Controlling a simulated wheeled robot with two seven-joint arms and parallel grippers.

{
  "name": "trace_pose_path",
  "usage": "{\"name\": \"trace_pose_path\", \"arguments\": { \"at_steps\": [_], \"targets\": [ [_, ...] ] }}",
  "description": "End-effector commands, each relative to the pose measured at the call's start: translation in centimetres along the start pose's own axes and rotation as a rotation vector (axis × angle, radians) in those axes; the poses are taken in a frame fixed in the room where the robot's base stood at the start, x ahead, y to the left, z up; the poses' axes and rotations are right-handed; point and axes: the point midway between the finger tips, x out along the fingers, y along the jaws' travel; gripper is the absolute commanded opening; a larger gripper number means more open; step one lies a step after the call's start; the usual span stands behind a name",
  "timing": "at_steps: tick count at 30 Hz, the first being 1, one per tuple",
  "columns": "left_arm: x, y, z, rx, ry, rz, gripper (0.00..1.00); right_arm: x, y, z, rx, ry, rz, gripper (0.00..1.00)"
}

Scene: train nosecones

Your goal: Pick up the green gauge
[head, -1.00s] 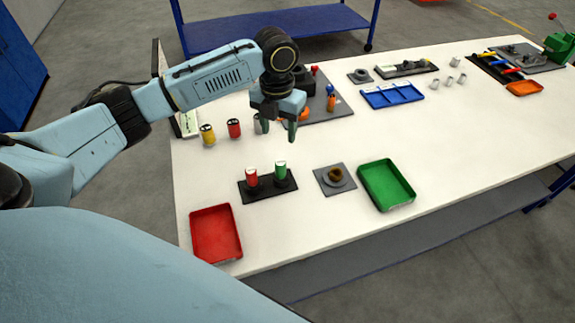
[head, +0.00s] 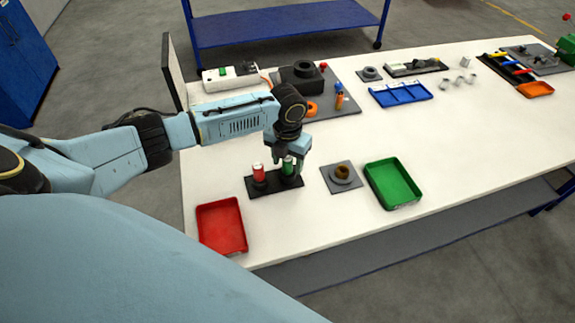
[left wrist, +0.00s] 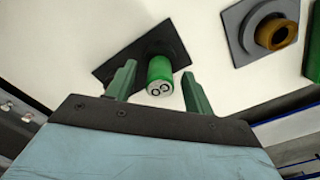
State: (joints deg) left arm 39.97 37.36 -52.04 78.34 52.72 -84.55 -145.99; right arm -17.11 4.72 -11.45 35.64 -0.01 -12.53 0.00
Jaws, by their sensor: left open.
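The green gauge (head: 287,166) is a short green cylinder standing upright on the right side of a dark holder plate (head: 262,193). In the left wrist view the green gauge (left wrist: 160,76) shows its pale end with dark round marks, between the two open green fingers. My left gripper (head: 288,168) is open and right over the gauge; its fingers partly hide the gauge in the head view. In the left wrist view the gripper (left wrist: 158,92) does not appear closed on it. A red gauge (head: 258,173) stands on the left of the same plate. My right gripper is not in view.
A grey square plate with a brown ring (head: 342,173) lies to the right, then a green tray (head: 396,200). A red tray (head: 222,240) lies at front left. A blue tray (head: 402,100) and other parts stand farther back. The table's front middle is clear.

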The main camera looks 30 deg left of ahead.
Motion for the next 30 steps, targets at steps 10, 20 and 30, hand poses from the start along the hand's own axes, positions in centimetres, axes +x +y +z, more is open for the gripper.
{"name": "trace_pose_path", "arguments": {
  "at_steps": [10, 20, 30],
  "targets": [
    [0.0, 0.0, 0.0, 0.0, 0.0, 0.0, 0.34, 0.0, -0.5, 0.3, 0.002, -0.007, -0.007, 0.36],
    [0.0, 0.0, 0.0, -0.001, -0.001, 0.0, 0.03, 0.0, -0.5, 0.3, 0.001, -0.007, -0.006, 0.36],
    [-2.7, 0.1, 0.1, 0.0, -0.005, 0.0, 0.03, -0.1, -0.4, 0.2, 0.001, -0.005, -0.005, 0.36]
  ]
}}
